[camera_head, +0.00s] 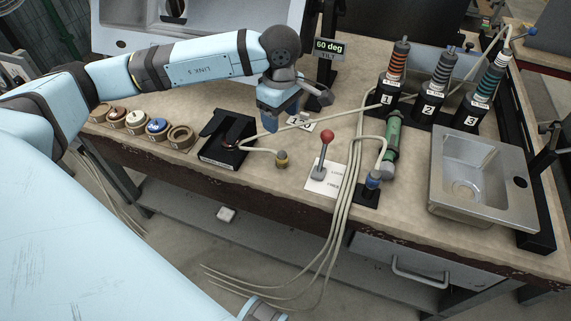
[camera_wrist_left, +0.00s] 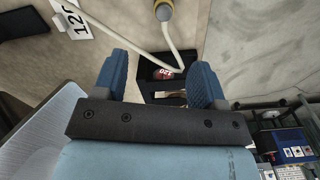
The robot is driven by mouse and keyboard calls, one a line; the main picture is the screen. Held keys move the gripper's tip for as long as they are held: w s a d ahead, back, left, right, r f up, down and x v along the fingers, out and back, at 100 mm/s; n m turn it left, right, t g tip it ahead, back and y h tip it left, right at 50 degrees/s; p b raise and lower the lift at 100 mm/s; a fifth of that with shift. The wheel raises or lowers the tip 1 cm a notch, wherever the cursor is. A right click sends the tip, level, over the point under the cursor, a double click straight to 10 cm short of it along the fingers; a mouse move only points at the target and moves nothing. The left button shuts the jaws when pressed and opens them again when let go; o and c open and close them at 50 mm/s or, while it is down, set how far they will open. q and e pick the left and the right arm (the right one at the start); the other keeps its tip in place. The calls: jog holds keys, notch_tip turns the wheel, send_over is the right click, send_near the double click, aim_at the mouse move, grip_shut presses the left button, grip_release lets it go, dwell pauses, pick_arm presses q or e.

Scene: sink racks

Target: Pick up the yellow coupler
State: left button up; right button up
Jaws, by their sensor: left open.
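The yellow coupler (camera_head: 282,158) stands near the front of the worktop, on the end of a pale hose from a black block (camera_head: 225,142). It also shows at the top edge of the left wrist view (camera_wrist_left: 163,10), partly cut off. My left gripper (camera_head: 269,124) is above the worktop, up and left of the coupler in the head view, fingers pointing down. In the left wrist view its two blue fingers (camera_wrist_left: 160,75) are apart with nothing held. The coupler is beyond the fingertips, not between them. My right gripper is not seen.
A red-knobbed lever (camera_head: 326,138) and a blue coupler (camera_head: 373,179) stand to the right. Round numbered holders (camera_head: 135,122) line the left front.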

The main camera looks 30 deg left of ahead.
aim_at(281, 153)
pick_arm(q)
jog(key=f+b, duration=0.1)
jog(key=f, duration=1.2)
jog(key=shift+s+f, duration=0.15)
jog(key=shift+s, duration=0.05)
jog(key=shift+d, duration=0.1)
jog(key=c, duration=0.9)
